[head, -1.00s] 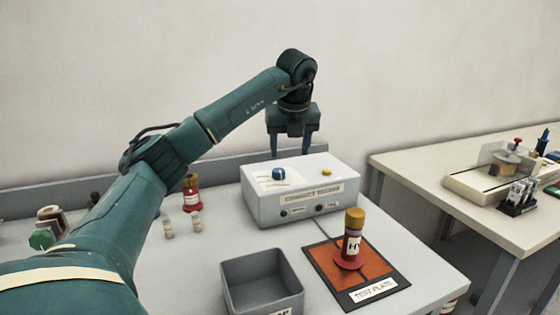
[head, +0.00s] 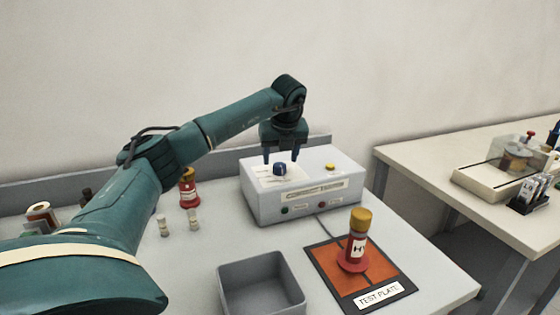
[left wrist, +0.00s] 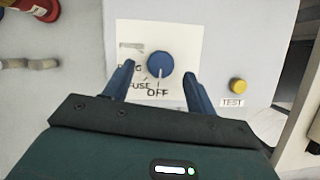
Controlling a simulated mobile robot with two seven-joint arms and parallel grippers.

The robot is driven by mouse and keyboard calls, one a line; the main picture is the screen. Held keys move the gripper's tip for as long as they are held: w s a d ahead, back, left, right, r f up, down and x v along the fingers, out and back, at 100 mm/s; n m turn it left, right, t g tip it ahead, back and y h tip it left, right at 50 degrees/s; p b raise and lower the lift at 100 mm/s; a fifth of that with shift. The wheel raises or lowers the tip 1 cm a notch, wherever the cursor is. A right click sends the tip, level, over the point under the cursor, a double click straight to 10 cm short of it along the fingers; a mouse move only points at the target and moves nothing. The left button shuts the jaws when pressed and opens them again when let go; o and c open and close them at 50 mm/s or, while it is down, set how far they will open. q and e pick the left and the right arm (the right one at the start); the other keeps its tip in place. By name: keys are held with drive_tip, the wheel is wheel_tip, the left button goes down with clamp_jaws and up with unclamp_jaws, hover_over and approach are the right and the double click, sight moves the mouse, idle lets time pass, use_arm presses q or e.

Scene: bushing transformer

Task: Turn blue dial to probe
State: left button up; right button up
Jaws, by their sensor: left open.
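The blue dial (head: 281,169) sits on top of the white tester box (head: 318,196) on the table. In the left wrist view the dial (left wrist: 160,63) is on a white label plate, its white pointer line toward the word OFF; FUSE and a partly hidden word show to the left. My left gripper (head: 281,158) is open above the box, pointing down, with its fingers on either side of the dial. In the left wrist view its fingertips (left wrist: 159,70) flank the dial with gaps on both sides. My right gripper is not in view.
A yellow button (head: 330,167) marked TEST is on the box. A red bushing with a yellow cap (head: 355,240) stands on the orange test plate (head: 375,269). An open grey bin (head: 260,282) is in front. Another red bushing (head: 188,188) and small pale parts stand left.

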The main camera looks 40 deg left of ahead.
sight(280, 165)
use_arm(q)
drive_tip(key=shift+x, duration=1.5)
drive_tip(key=c, duration=1)
